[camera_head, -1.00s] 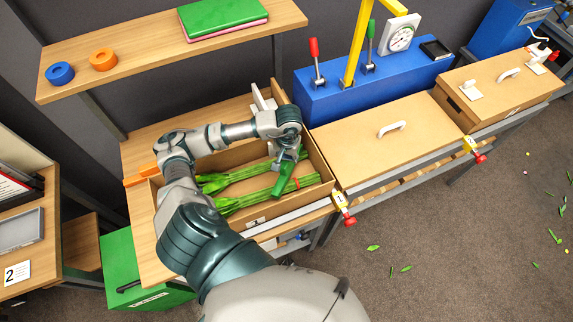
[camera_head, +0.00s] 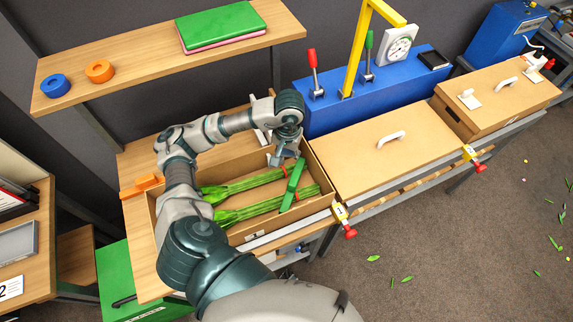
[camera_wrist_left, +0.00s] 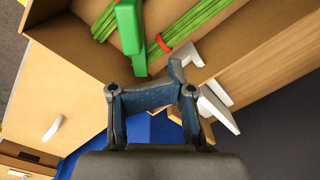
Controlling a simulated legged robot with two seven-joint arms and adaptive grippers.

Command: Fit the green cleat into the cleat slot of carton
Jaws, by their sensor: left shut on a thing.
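The carton (camera_head: 155,207) is an open tan box on the workbench, with green tulip bunches (camera_head: 238,212) lying in it. The green cleat (camera_head: 292,187) is a bar slanting across the bunches near the carton's right end. In the left wrist view the cleat (camera_wrist_left: 130,28) runs away from the fingertips (camera_wrist_left: 157,88), over the stems. I cannot make out the cleat slot or whether the cleat touches the carton. My right gripper is not in view.
A closed carton (camera_head: 385,155) with a white handle stands to the right. A blue machine (camera_head: 375,82) with levers, a yellow arm and a dial stands behind it. A shelf (camera_head: 140,65) with rings and a green book hangs above. A red-tipped clamp (camera_head: 344,220) sits at the front edge.

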